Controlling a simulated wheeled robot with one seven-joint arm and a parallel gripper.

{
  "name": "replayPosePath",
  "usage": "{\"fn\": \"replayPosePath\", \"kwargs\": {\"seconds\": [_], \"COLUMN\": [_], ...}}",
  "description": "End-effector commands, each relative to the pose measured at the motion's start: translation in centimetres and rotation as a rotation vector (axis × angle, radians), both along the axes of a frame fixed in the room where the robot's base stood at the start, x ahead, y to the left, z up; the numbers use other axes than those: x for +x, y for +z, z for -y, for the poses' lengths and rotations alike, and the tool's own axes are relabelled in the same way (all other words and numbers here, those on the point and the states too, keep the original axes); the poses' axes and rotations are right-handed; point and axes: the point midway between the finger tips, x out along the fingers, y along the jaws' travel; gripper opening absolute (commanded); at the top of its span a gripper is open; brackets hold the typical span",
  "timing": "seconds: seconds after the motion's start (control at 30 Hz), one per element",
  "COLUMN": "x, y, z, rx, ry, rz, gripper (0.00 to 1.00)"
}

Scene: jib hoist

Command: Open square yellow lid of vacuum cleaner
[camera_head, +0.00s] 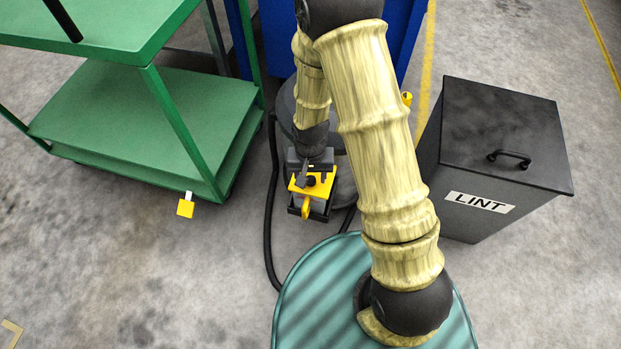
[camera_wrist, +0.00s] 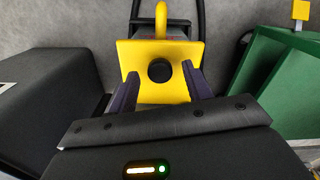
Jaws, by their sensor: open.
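The square yellow lid (camera_head: 297,187) sits on a small dark and grey box at the front of the vacuum cleaner (camera_head: 345,185), whose dark round body is partly hidden behind my arm. In the wrist view the lid (camera_wrist: 140,53) faces the camera, with a round black knob (camera_wrist: 159,72) at its centre. A yellow curved handle (camera_wrist: 161,20) stands beyond its far edge. My gripper (camera_wrist: 158,74) is open, with one finger on each side of the knob, over the lid. Whether the fingers touch the lid or knob I cannot tell. The lid appears to lie shut.
A black LINT bin (camera_head: 505,140) stands to the right. A green cart (camera_head: 150,120) is at the left, with a yellow tag (camera_head: 185,208) at its corner. A blue cabinet (camera_head: 405,35) is behind. A black hose (camera_head: 270,220) curves along the floor. Floor at lower left is mostly clear.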

Motion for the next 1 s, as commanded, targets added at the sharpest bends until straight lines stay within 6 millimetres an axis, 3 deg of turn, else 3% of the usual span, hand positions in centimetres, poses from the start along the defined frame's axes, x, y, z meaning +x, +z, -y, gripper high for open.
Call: {"fn": "replayPosePath", "kwargs": {"seconds": [0.37,0.6,1.0], "x": [0.00,-0.01,0.00], "y": [-0.62,-0.61,-0.26], "z": [0.00,0.00,-0.31], "rx": [0.000,0.000,0.007], "ry": [0.000,0.000,0.007], "rz": [0.000,0.000,-0.017], "gripper": [0.48,0.01,0.00]}}
